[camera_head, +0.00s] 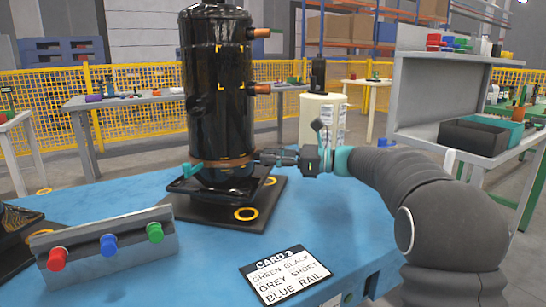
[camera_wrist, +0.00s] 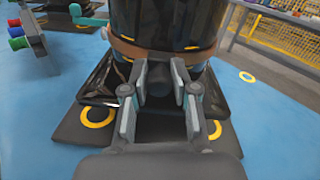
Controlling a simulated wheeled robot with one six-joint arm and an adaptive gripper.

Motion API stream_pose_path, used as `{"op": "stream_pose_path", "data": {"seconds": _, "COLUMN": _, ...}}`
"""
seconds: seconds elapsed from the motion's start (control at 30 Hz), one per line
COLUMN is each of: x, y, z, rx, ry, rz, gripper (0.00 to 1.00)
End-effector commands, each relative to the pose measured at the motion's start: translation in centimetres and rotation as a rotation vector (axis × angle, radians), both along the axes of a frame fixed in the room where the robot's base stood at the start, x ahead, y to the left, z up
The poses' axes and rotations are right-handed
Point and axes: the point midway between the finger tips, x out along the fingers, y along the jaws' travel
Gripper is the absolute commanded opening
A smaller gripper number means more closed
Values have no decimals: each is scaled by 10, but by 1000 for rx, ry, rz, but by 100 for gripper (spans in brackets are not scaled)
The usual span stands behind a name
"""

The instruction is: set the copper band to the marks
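The copper band (camera_head: 232,163) circles the lower part of the black compressor (camera_head: 215,100), just above its dark base; it also shows in the wrist view (camera_wrist: 125,48). Yellow corner marks (camera_head: 221,49) are on the compressor's body well above the band, and a small yellow mark (camera_wrist: 191,47) shows near the band in the wrist view. My gripper (camera_head: 262,157) reaches in level from the right, its tips at or close to the band. In the wrist view its fingertips (camera_wrist: 160,77) point at the band's front. I cannot tell whether they grip anything.
The compressor stands on a dark plate (camera_head: 215,215) with yellow rings on the blue table (camera_head: 320,215). A grey rail (camera_head: 100,240) with red, blue and green knobs is at front left. A card (camera_head: 285,275) lies in front. A cream canister (camera_head: 321,118) stands behind my gripper.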

Motion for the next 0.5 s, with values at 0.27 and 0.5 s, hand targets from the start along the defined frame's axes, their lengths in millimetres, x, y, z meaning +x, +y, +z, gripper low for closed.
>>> {"op": "stream_pose_path", "data": {"seconds": 0.27, "x": 1, "y": -2, "z": -1, "rx": -1, "ry": 2, "rz": -2, "gripper": 48}}
{"op": "stream_pose_path", "data": {"seconds": 0.5, "x": 0, "y": -12, "z": -1, "rx": -2, "ry": 1, "rz": -5, "gripper": 48}}
